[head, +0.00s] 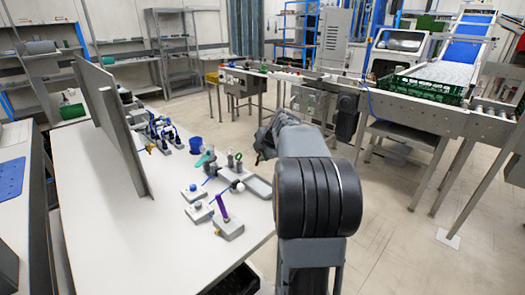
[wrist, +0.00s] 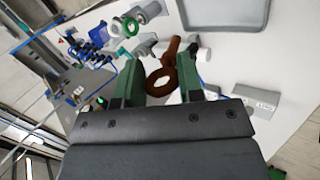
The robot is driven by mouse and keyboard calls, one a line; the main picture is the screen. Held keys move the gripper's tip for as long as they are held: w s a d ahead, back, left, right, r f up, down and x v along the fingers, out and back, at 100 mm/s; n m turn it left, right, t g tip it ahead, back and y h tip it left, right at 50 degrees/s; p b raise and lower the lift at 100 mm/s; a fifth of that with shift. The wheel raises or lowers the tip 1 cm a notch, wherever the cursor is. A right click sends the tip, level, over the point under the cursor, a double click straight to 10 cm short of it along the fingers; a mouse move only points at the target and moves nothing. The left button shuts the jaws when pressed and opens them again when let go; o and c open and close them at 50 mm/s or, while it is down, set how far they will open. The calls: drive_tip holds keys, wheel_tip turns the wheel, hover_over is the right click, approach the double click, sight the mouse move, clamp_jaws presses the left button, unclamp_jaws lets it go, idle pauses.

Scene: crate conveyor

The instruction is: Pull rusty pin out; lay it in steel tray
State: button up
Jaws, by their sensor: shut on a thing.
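The rusty pin (wrist: 160,83) is brown, with a ring at its near end and a thick shank running away from it. In the wrist view it lies between the two green fingers of my gripper (wrist: 160,72), which is shut on it. I cannot tell whether its far end is still seated in anything. The grey steel tray (wrist: 225,25) is at the top of the wrist view, beyond the pin, and looks empty.
Grey blocks with fittings, one bearing a purple pin (head: 222,207), stand near the tray. A blue cup (head: 195,145) and blue-and-grey fittings (head: 160,130) stand farther back. The near white tabletop is clear.

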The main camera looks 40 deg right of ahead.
wheel_tip(320, 180, down, 8)
drive_tip(key=b, duration=0.6)
drive_tip(key=shift+r, duration=0.25)
drive_tip(key=o, duration=1.1)
drive_tip(key=v, duration=1.4)
drive_tip(key=shift+f, duration=0.1)
